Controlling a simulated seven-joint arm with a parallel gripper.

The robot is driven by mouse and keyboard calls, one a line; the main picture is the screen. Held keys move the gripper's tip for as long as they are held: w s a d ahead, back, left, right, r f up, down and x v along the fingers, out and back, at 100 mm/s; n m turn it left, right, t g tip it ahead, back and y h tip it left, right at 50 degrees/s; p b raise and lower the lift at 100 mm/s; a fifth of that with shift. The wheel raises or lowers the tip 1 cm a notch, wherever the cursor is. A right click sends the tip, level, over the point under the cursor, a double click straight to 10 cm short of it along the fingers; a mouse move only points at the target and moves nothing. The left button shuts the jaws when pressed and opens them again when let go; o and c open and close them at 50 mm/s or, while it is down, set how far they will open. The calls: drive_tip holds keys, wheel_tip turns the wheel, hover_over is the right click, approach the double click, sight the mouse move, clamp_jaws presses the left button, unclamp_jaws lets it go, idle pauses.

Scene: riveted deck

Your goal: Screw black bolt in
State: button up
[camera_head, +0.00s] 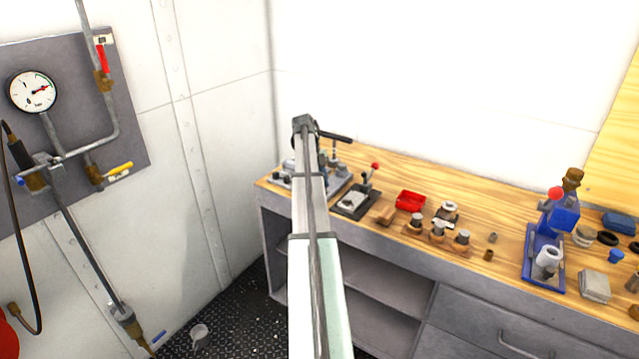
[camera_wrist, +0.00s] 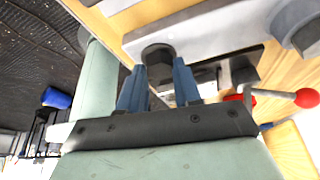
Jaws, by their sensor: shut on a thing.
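The black bolt (camera_wrist: 158,54) shows in the wrist view as a dark hex head at a light grey metal plate (camera_wrist: 205,30). My gripper (camera_wrist: 159,70) has its two blue fingers on either side of the head and is shut on it. The bolt's shank is hidden, so I cannot tell how deep it sits. In the head view my arm reaches to the left end of the bench, over a grey fixture (camera_head: 338,166). The fingers and bolt cannot be made out there.
A red-knobbed lever fixture (camera_head: 356,198) stands close on the right; its red knob also shows in the wrist view (camera_wrist: 307,98). Further right are a red bin (camera_head: 410,201), several metal parts on wooden blocks (camera_head: 438,229) and a blue press (camera_head: 548,240). The wall is behind.

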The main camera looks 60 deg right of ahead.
drive_tip(key=shift+w+d+r+m, duration=0.1)
drive_tip(key=shift+d+m, duration=0.05)
drive_tip(key=shift+m, duration=0.45)
drive_tip(key=shift+y, duration=0.3)
drive_tip(key=o, duration=1)
drive_tip(key=shift+o, duration=0.2)
